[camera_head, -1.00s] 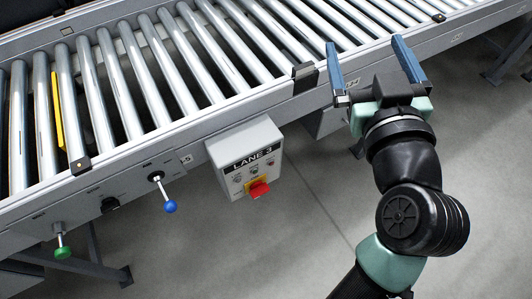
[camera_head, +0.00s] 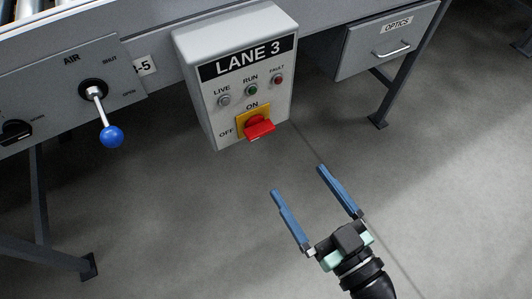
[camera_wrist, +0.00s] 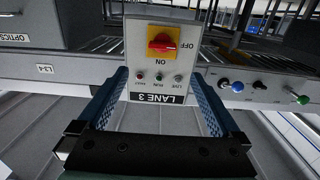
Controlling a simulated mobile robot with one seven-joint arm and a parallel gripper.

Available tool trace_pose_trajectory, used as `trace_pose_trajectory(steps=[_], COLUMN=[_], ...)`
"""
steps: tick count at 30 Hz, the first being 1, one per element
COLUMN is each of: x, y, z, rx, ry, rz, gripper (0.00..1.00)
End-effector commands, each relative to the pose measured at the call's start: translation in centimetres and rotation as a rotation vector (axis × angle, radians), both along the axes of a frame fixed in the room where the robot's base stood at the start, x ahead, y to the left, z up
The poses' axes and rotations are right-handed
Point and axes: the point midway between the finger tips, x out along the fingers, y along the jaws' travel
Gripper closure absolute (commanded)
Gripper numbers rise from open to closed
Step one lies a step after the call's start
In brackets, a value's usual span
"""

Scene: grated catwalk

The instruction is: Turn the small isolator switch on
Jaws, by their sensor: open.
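The isolator switch (camera_head: 259,127) is a red handle on a yellow plate, low on the front of the grey LANE 3 box (camera_head: 284,83). ON is printed above it and OFF at its left. The handle lies roughly crosswise, in line with OFF rather than pointing up at ON. In the wrist view the switch (camera_wrist: 162,44) shows upside down, beyond and between the fingers. My gripper (camera_head: 298,180) is open and empty, with two blue fingers. It is below and right of the switch in the head view, apart from it.
A blue-knobbed AIR lever (camera_head: 111,136) and a black knob (camera_head: 15,131) are left of the box. An OPTICS drawer (camera_head: 388,42) with a handle is at the right. Conveyor rollers (camera_head: 30,8) are at the upper left. The floor in front of the box is clear.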

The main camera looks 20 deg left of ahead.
Motion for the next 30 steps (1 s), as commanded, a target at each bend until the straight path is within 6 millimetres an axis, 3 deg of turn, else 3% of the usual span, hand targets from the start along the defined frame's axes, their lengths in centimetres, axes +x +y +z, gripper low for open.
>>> trace_pose_trajectory(steps=[1, 7, 21, 30], x=[-0.3, 0.3, 5.9, 7.4], y=[0.0, 1.0, 8.3, 10.2], z=[-0.9, -1.0, -1.0, -0.9], rx=[0.006, 0.011, 0.011, 0.012], ry=[-0.004, -0.010, -0.011, -0.008], rz=[0.003, 0.010, 0.010, 0.007], gripper=[0.00, 0.00, 0.00, 0.00])
